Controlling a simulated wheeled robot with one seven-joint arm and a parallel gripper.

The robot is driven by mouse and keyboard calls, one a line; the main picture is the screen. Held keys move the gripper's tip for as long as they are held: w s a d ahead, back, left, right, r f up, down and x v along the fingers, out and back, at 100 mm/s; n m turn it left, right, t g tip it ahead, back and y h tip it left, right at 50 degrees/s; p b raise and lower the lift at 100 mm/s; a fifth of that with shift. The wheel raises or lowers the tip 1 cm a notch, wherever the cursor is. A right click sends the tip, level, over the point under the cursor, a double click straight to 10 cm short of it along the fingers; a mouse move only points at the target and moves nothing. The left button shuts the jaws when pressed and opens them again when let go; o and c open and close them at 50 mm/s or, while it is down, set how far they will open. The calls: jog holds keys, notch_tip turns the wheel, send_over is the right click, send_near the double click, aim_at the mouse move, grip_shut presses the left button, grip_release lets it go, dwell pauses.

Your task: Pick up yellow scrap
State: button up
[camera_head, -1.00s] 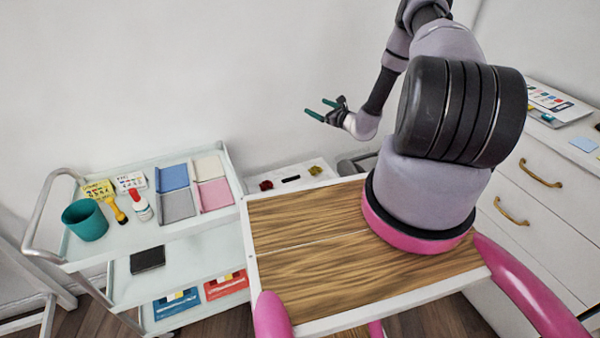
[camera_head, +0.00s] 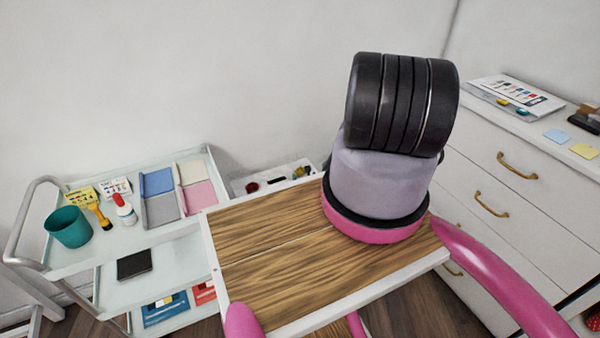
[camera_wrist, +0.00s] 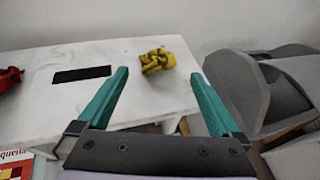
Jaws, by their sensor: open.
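The yellow scrap (camera_wrist: 157,61) is a small crumpled piece on a white surface (camera_wrist: 45,110). In the wrist view it lies near that surface's right edge. In the head view it is a tiny yellow spot (camera_head: 299,171) just left of my arm's base. My gripper (camera_wrist: 160,74) shows in the wrist view with its two green fingers spread apart. The scrap appears between and beyond the fingertips, with nothing held. The exact distance is hard to tell. My gripper is not visible in the head view.
Grey rounded shapes (camera_wrist: 245,90) stand close on the right. A white cart (camera_head: 180,232) with supplies is at left; a drawer cabinet (camera_head: 520,200) is at right.

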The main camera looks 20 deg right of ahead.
aim_at(302, 172)
jog(key=x, duration=0.5)
jog(key=shift+w+a+f, duration=0.15)
jog(key=shift+w+f, duration=0.05)
jog(key=shift+w, duration=0.1)
jog(key=c, duration=1.3)
